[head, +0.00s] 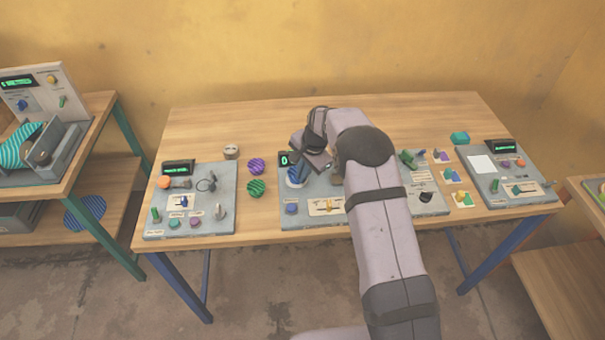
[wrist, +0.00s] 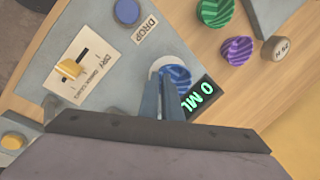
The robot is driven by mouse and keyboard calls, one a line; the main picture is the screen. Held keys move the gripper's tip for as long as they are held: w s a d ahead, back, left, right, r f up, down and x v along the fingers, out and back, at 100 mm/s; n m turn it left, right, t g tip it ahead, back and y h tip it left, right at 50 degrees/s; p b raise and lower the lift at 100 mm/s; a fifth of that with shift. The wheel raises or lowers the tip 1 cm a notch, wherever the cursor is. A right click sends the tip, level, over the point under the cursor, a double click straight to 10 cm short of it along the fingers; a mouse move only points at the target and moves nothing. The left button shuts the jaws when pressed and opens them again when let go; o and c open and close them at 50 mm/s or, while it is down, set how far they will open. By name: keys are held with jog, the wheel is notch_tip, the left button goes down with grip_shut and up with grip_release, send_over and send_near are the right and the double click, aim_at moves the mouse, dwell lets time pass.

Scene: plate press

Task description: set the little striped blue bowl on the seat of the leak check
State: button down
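The little striped blue bowl (wrist: 178,77) is over a pale round seat (wrist: 158,65) beside a display reading "0 ML" on the middle panel. In the head view the bowl (head: 296,177) shows partly behind my gripper (head: 301,170). My gripper (wrist: 161,82) points down at the bowl's edge in the wrist view. Its fingers are close together with the bowl's near rim at their tips, and they appear to pinch it. The fingers hide part of the bowl and seat. I cannot tell whether the bowl's base touches the seat.
The middle panel carries a blue "DROP" button (wrist: 127,11) and a slider with a yellow knob (wrist: 70,68). A green striped bowl (head: 256,187) and a purple striped bowl (head: 256,165) lie left of it. A round labelled block (head: 231,151) stands behind them. Other panels flank it.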

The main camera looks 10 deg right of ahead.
aim_at(307, 188)
jog(key=c, duration=1.9)
grip_release()
jog(key=shift+r, duration=0.1)
jog(key=b+v, duration=0.2)
jog(key=v, duration=0.5)
jog(key=shift+b, duration=0.4)
jog(key=shift+s+r, duration=0.1)
jog(key=shift+s, duration=0.05)
